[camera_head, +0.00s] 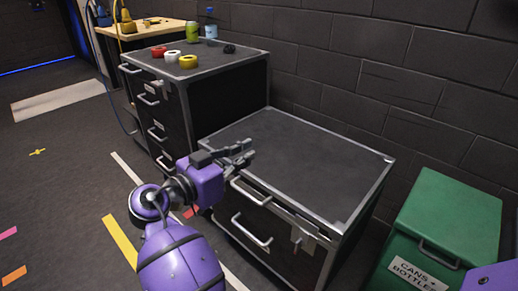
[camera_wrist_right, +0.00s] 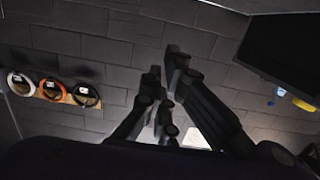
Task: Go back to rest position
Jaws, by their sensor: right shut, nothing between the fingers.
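My right gripper (camera_head: 246,151) is at the end of a purple arm that comes up from the bottom of the head view. It is shut and empty. Its dark fingers show over the front left part of the low cabinet's dark top (camera_head: 300,155); whether they touch it I cannot tell. In the right wrist view the fingers (camera_wrist_right: 165,68) point up toward a grey block wall. My left gripper is not in view.
A green bin (camera_head: 450,215) stands right. A wooden bench (camera_head: 150,28) is behind. Floor at left is mostly open.

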